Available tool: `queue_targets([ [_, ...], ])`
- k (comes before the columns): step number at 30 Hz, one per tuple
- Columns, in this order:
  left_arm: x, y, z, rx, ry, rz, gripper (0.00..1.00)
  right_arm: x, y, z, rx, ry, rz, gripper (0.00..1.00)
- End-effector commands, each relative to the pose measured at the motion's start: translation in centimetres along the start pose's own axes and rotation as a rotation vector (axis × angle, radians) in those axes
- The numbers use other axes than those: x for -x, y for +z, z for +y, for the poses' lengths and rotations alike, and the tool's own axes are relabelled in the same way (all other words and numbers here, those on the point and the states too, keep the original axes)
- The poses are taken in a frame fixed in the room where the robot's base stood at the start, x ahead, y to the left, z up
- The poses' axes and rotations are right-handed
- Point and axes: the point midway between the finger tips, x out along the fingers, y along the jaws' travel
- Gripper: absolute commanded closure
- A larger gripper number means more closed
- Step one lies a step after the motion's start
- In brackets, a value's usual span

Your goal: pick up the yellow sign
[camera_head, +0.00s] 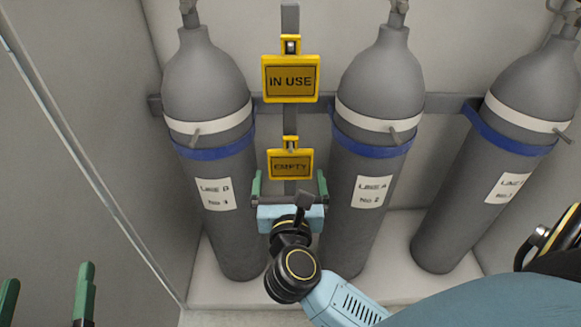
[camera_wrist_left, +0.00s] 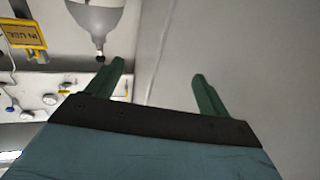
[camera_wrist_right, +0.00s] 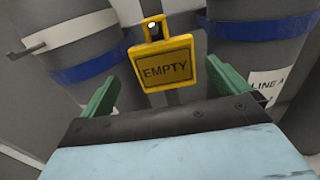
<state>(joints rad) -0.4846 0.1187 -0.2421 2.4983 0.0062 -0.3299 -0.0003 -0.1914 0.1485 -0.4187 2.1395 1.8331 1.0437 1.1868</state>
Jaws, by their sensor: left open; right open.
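Two yellow signs hang one above the other on a grey vertical bar between two gas cylinders. The upper sign reads "IN USE" (camera_head: 290,80); the lower reads "EMPTY" (camera_head: 290,165). The "EMPTY" sign also shows in the right wrist view (camera_wrist_right: 165,68), ahead of and between the fingers. My right gripper (camera_head: 290,185) is open and empty, its green fingers either side of the bar just below the "EMPTY" sign in the head view. My left gripper (camera_head: 45,295) is open and empty at the lower left. The "IN USE" sign shows at the upper left of the left wrist view (camera_wrist_left: 22,37).
Grey cylinders labelled "LINE B" (camera_head: 208,100) and "LINE A" (camera_head: 382,90) flank the signs closely. A third cylinder (camera_head: 525,110) stands at the right. A grey rail (camera_head: 265,104) runs behind them. A bare wall and metal edge (camera_head: 90,170) lie at the left.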

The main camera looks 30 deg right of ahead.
Motion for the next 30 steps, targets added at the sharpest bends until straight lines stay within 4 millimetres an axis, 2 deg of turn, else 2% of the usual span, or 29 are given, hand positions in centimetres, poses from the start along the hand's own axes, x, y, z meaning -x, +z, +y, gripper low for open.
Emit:
queue_targets([
  [1,0.0,-0.6,0.1,0.002,0.004,0.046,0.20,-1.2,0.0,0.0,0.002,-0.001,-0.006,0.00],
  [6,0.1,-2.5,0.5,0.007,0.012,0.161,0.20,-3.2,-0.1,0.0,0.004,0.000,-0.003,0.00],
  [14,0.3,-3.9,0.7,0.012,0.018,0.256,0.20,-4.4,-0.1,-0.1,0.004,0.000,-0.002,0.00],
  [18,0.9,-5.5,1.0,0.018,0.026,0.378,0.20,-5.7,-0.3,-0.2,0.005,0.000,-0.004,0.00],
  [24,1.7,-6.6,1.0,0.018,0.026,0.521,0.20,-8.2,-0.4,-0.4,0.006,0.000,-0.004,0.00],
  [30,2.0,-7.2,1.0,0.018,0.027,0.568,0.20,-9.0,-0.3,-0.4,0.006,-0.001,0.000,0.00],
])
